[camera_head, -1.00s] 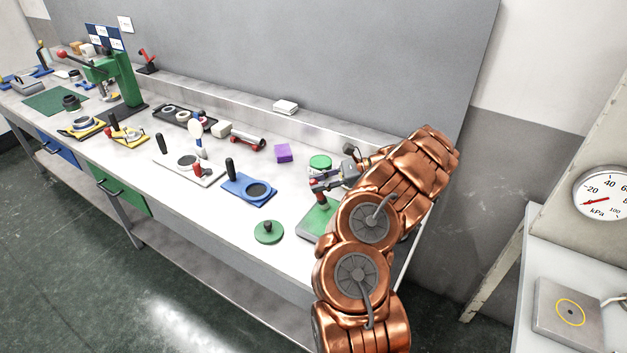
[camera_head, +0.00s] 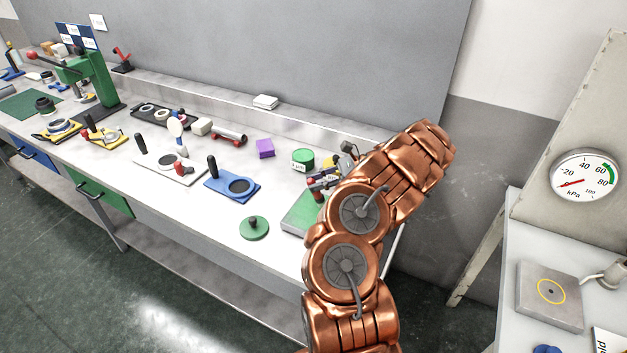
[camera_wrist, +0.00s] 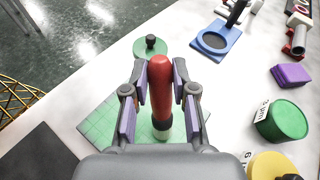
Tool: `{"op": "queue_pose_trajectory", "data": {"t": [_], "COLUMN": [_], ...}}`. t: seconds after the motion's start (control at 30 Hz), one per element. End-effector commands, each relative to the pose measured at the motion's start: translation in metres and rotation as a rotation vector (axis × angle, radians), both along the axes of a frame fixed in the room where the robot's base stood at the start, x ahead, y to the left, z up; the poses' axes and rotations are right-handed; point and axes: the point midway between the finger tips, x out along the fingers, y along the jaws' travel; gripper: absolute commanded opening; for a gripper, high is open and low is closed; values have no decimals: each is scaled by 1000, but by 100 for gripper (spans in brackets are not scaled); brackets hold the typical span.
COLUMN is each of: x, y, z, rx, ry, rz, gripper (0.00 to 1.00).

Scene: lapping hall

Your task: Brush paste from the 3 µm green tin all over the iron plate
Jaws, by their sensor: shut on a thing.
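My gripper (camera_wrist: 160,95) is shut on the upright red handle of a brush (camera_wrist: 160,70). The brush's pale lower end points down at the iron plate (camera_wrist: 100,118); I cannot tell whether it touches. The plate's top looks green with a faint grid, and my gripper hides part of it. In the head view the plate (camera_head: 298,218) lies at the bench's right end, partly behind my arm, with my gripper (camera_head: 322,182) above its far side. The green tin (camera_head: 302,160) stands just behind the plate; it shows at right in the wrist view (camera_wrist: 284,122).
A yellow tin (camera_wrist: 266,166) stands close to the green tin. A green disc with a knob (camera_head: 254,228), a blue holder (camera_head: 232,187) and a purple block (camera_head: 265,148) lie left of the plate. A gauge (camera_head: 585,176) stands at far right.

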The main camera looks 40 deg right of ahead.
Motion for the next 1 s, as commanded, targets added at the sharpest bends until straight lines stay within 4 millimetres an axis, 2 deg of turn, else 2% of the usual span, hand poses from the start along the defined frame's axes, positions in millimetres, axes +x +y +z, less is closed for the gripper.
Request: {"op": "queue_pose_trajectory", "data": {"t": [0.5, 0.77, 1.0], "x": [-33, -39, -55], "y": [-12, -14, -19], "z": [-1, -1, 0], "rx": [-3, -1, 0], "ry": [1, 2, 2], "rz": [-1, -2, -2], "gripper": [0, 0, 0]}}
